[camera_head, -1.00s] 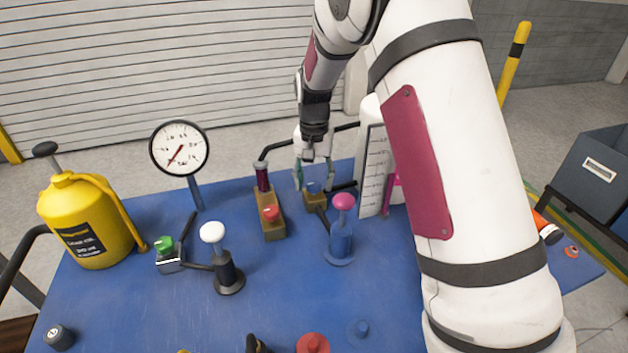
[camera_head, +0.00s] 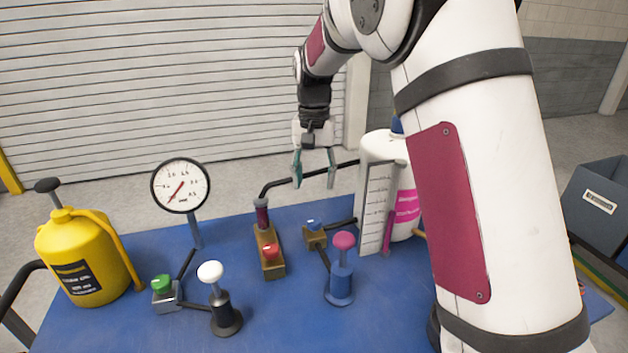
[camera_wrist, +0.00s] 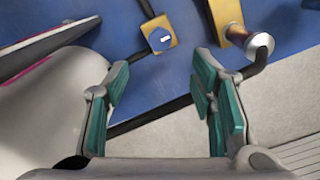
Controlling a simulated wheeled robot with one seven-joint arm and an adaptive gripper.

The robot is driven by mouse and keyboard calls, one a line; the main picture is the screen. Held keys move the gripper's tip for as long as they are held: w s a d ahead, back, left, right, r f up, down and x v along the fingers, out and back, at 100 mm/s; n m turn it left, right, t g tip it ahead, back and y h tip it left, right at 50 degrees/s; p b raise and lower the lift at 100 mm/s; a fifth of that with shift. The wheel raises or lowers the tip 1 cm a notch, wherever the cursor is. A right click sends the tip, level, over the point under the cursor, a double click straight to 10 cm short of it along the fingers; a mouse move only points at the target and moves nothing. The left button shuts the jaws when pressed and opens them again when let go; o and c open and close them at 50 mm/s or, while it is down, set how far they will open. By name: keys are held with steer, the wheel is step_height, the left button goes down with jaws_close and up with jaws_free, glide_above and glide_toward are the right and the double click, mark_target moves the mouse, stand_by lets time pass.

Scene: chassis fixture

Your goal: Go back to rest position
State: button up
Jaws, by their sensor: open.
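My gripper (camera_head: 314,168) hangs in the air above the far edge of the blue table (camera_head: 130,335), fingers pointing down and apart. In the wrist view my gripper (camera_wrist: 160,110) shows two green-padded fingers with nothing between them. Beyond the fingertips is a brass block with a blue knob (camera_wrist: 160,40), which also shows in the head view (camera_head: 314,228) below my gripper. The gripper touches nothing that I can see.
A white container (camera_head: 405,190) with a graduated scale (camera_head: 377,215) stands right of my gripper. A red-knobbed brass valve (camera_head: 270,258), pink-knobbed post (camera_head: 342,265), white-knobbed post (camera_head: 212,275), green-knobbed valve (camera_head: 163,285), gauge (camera_head: 180,186) and yellow can (camera_head: 85,260) stand on the table.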

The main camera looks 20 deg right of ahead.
steer(key=s+r+n+t, duration=0.1)
steer(key=s+r, duration=0.4)
steer(key=s, duration=0.4)
steer(key=s+r+n+t, duration=0.1)
steer(key=s+r+n, duration=0.1)
steer(key=s+r, duration=0.5)
steer(key=s+f+n+t, duration=0.1)
steer(key=s+f, duration=0.1)
steer(key=s, duration=0.7)
steer(key=s+f+n+t, duration=0.1)
steer(key=s+f, duration=0.1)
steer(key=s, duration=0.8)
steer(key=shift+f, duration=0.4)
